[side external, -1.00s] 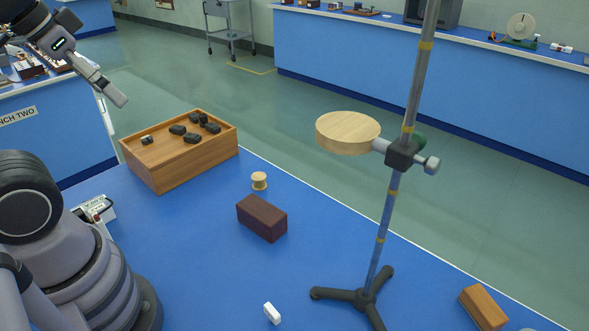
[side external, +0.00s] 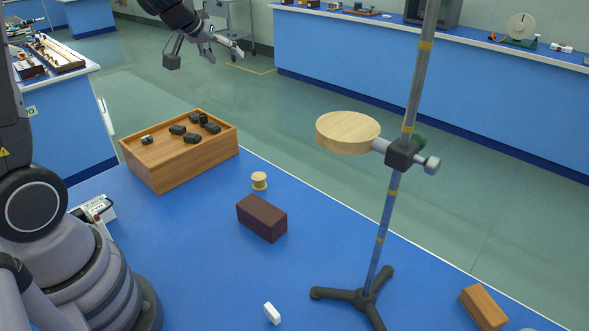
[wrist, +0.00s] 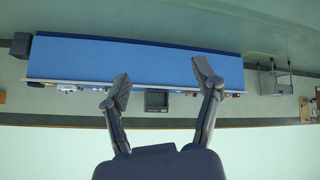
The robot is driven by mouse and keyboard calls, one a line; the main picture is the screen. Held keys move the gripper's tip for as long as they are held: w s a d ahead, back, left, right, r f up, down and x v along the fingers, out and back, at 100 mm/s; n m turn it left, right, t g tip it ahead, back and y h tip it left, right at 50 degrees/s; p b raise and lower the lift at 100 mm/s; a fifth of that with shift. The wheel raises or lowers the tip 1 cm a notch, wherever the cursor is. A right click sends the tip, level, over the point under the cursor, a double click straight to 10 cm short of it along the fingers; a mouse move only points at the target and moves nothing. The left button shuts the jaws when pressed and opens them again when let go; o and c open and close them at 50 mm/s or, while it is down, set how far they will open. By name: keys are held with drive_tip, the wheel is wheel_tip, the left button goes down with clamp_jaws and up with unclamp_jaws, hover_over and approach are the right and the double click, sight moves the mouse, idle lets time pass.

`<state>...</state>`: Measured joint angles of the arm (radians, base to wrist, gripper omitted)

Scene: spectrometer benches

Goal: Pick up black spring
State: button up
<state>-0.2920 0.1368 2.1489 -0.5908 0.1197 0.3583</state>
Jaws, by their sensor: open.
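No spring shape can be made out for certain. Several small black pieces (side external: 192,138) sit on the wooden box (side external: 165,173) at the left of the bench in the side view, too small to tell apart. My gripper (side external: 225,52) is up high, above and beyond the box, well apart from it. In the wrist view its two fingers (wrist: 164,88) are spread with nothing between them. The wrist view shows the far room, not the black pieces.
A dark brown block (side external: 262,219), a small spool (side external: 259,181) and a white piece (side external: 272,313) are on the blue bench. A stand (side external: 380,235) with a round wooden platform (side external: 347,133) rises at the right. A wooden block (side external: 484,307) lies at the right edge.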

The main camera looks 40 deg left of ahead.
drive_tip(key=w+a+f+n+y, duration=0.3)
drive_tip(key=w+a+f, duration=0.1)
drive_tip(key=a+f, duration=0.5)
drive_tip(key=n+g+y, duration=0.2)
drive_tip(key=g+y, duration=0.1)
approach(203, 115)
drive_tip(key=x, duration=0.4)
drive_tip(key=shift+s+a+f, duration=0.1)
drive_tip(key=shift+a+f, duration=0.05)
drive_tip(key=shift+f, duration=0.1)
drive_tip(key=x, duration=0.5)
drive_tip(key=shift+w+a+f, duration=0.15)
drive_tip(key=shift+w+f, duration=0.05)
drive_tip(key=c, duration=1.1)
drive_tip(key=shift+o, duration=0.2)
drive_tip(key=shift+r, duration=0.1)
